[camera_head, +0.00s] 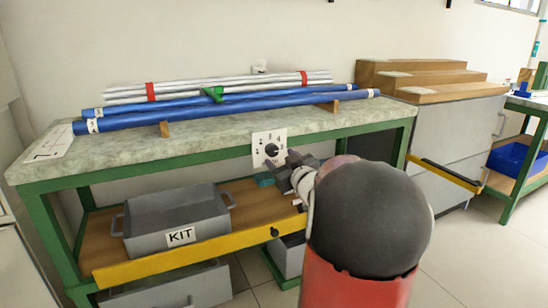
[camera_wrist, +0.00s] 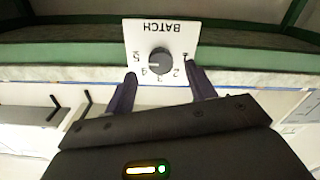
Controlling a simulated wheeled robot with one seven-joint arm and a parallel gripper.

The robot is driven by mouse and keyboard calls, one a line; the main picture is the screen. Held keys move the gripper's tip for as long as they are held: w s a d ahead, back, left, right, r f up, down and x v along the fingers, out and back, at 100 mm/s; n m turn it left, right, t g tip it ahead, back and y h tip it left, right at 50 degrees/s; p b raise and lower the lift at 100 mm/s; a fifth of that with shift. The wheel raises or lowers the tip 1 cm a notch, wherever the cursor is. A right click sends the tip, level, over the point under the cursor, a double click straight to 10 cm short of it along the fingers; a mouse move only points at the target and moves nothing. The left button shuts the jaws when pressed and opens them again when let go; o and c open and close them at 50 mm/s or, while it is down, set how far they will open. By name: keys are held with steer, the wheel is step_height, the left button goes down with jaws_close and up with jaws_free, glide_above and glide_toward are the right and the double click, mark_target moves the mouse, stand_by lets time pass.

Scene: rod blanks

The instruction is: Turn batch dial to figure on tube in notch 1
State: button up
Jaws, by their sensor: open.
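The batch dial is a dark round knob (camera_wrist: 160,62) on a white plate (camera_wrist: 187,34) fixed to the bench's front edge. The plate appears upside down in the wrist view, with figures 1 to 5 around the knob. A pale pointer line on the knob seems to face left, near 4 or 5. My gripper (camera_wrist: 163,88) is open, its fingers apart on either side below the knob, not visibly touching it. In the head view the dial plate (camera_head: 262,138) is just beyond my gripper (camera_head: 284,166). Two blue tubes (camera_head: 225,109) lie on wooden supports (camera_head: 165,129); their end label figures are unreadable.
White tubes with red bands (camera_head: 215,88) lie behind the blue ones, near a green clip-like piece (camera_head: 213,94). A grey KIT bin (camera_head: 175,215) sits on the lower shelf behind a yellow rail (camera_head: 175,258). Wooden steps (camera_head: 425,77) stand right.

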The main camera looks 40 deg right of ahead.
mark_target(274, 153)
steer(key=shift+x, duration=1.95)
steer(key=c, duration=1)
steer(key=shift+o, duration=0.2)
steer(key=shift+b, duration=0.35)
steer(key=n+b, duration=0.3)
steer(key=shift+f+n, duration=0.15)
steer(key=shift+n, duration=0.25)
steer(key=shift+d+n+b, duration=0.1)
steer(key=shift+n+b, duration=1.65)
steer(key=shift+n, duration=0.75)
